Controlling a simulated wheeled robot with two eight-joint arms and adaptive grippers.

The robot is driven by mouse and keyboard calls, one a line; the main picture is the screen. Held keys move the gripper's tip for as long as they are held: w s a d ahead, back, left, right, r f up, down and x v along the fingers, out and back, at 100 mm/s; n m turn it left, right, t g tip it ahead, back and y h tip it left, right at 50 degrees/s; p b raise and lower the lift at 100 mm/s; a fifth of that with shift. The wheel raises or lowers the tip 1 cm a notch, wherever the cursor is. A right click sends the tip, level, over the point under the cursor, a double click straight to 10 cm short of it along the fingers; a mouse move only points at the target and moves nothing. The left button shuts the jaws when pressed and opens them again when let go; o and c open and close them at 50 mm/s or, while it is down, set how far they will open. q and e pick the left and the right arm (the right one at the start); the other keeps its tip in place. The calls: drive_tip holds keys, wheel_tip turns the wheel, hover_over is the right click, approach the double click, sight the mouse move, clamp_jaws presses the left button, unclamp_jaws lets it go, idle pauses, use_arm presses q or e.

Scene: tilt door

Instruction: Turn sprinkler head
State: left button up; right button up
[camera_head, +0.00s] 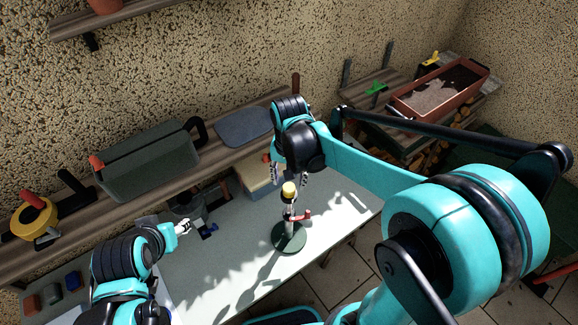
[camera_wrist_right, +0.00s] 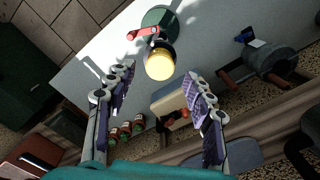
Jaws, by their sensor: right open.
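The sprinkler stands upright on the light workbench (camera_head: 225,275), on a round dark green base (camera_head: 289,238). Its yellow head (camera_head: 289,190) is on top, with a red lever (camera_head: 303,216) below it on the side. In the right wrist view the yellow head (camera_wrist_right: 159,65) shows just beyond and between the fingertips. My right gripper (camera_head: 289,178) is open above and around the level of the head; I cannot tell if a finger touches it. My left gripper (camera_head: 184,227) is at the left over the bench, apart from the sprinkler; its jaw opening is too small to judge.
A planter (camera_head: 440,90) is at the right. The bench front is clear.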

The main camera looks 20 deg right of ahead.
sight(289, 187)
wheel_tip(289, 187, up, 8)
idle(0.5)
